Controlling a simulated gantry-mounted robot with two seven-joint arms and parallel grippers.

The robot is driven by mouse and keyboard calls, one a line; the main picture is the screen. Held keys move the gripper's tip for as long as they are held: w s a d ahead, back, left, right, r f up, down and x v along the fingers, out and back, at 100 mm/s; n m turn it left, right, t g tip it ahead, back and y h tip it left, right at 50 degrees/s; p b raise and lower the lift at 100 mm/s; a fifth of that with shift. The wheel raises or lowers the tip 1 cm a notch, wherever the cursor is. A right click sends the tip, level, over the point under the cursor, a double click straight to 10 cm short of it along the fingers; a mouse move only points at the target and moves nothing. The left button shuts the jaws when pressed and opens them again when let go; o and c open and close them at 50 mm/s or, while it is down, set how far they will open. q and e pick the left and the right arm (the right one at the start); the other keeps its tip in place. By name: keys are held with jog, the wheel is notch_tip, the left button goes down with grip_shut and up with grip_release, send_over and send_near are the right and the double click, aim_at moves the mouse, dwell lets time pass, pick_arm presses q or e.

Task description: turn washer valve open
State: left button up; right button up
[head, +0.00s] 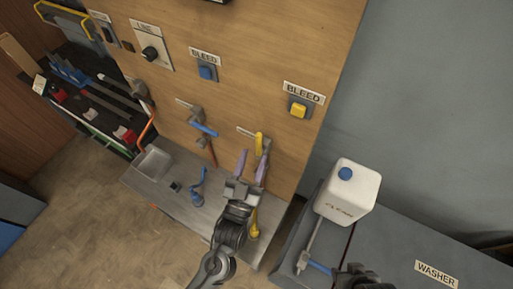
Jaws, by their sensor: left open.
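The WASHER label (437,274) is on the grey cabinet at the lower right. A pale pipe (313,240) runs down there from a white jug (347,192) to a short blue lever (319,267); I cannot tell whether this is the washer valve. A valve with a yellow lever (260,143) is on the wooden panel below the BLEED labels. My left gripper (252,166) is open, its two purple fingers pointing up at the panel just below the yellow lever. Whether a finger touches the lever is unclear. Nothing shows held. My right gripper cannot be made out.
Another valve with a blue lever (203,128) is left on the panel. A blue fitting (197,190) and a yellow one (253,225) stand on the grey ledge (178,194). A dark object (360,279) sits by the blue lever at the bottom edge. Floor is clear at lower left.

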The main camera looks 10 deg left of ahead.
pick_arm(q)
jog(key=b+v, duration=0.1)
jog(key=v, duration=0.4)
dwell(0.4)
jog(key=s+a+r+g+p, duration=0.25)
jog(key=a+g+p, duration=0.35)
jog(key=a+p, duration=0.35)
jog(key=s+a+f+g+y, duration=0.1)
jog(key=s+a+f+g, duration=0.1)
jog(key=s+g, duration=0.4)
jog(key=s+a+f+g+y+p, duration=0.1)
jog(key=s+a+f+g, duration=0.1)
jog(key=s+g, duration=0.4)
jog(key=shift+s+a+f+m+y+p, duration=0.2)
jog(key=shift+s+f+m+y+p, duration=0.15)
jog(key=shift+s+f, duration=0.45)
